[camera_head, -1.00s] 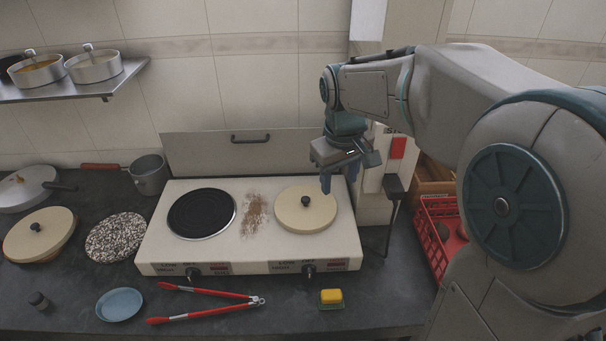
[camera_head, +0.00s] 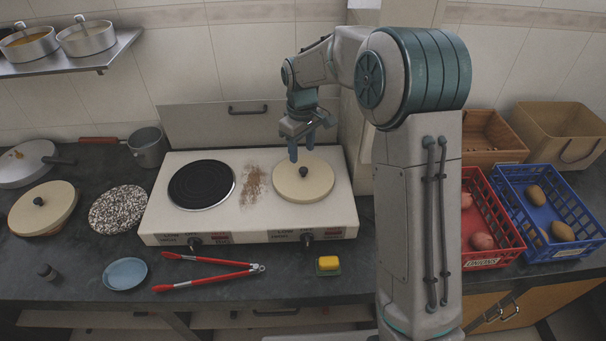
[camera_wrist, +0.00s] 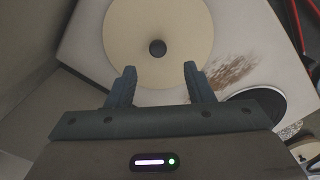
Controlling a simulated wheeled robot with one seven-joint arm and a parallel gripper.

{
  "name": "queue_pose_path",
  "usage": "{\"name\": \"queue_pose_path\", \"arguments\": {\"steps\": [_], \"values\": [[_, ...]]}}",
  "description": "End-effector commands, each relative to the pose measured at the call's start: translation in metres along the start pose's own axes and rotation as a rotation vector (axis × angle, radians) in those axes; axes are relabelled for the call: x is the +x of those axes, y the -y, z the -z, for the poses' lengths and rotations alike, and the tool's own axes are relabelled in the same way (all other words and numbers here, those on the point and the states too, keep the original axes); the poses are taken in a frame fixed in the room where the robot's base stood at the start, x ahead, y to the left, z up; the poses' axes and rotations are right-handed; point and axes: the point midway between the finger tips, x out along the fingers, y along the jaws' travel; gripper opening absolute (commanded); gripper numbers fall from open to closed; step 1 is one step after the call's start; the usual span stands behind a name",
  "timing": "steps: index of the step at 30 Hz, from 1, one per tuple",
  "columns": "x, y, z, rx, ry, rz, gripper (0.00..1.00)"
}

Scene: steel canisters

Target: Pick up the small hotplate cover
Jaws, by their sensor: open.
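The small hotplate cover (camera_head: 318,184) is a round cream lid with a black knob, lying on the right burner of the white hotplate (camera_head: 270,222). It also shows in the wrist view (camera_wrist: 150,30), its knob centred beyond my fingers. My gripper (camera_head: 302,152) is above the cover's back edge, with its fingers pointing down. In the wrist view my gripper (camera_wrist: 160,72) is open and empty, its two blue fingers spread to either side of the knob line. The knob is not between the fingertips.
The left burner (camera_head: 202,185) is bare, with brown crumbs (camera_head: 253,186) beside it. Red tongs (camera_head: 210,272), a blue dish (camera_head: 125,273) and a yellow sponge (camera_head: 328,264) lie in front. Red (camera_head: 510,235) and blue (camera_head: 570,248) crates stand right.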

Motion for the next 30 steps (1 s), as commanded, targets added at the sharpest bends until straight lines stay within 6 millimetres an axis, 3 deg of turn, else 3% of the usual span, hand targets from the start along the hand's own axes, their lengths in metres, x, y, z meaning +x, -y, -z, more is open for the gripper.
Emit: {"name": "queue_pose_path", "arguments": {"steps": [8,16,25,26,30], "values": [[0.022,0.000,-0.001,0.000,0.002,0.002,0.47],[0.060,-0.003,-0.003,0.000,0.002,0.001,0.47],[0.067,-0.003,-0.003,0.000,-0.001,-0.001,0.47],[0.067,-0.003,-0.003,0.000,-0.001,-0.001,0.45],[0.067,-0.003,-0.003,0.000,-0.001,0.000,0.06]]}}
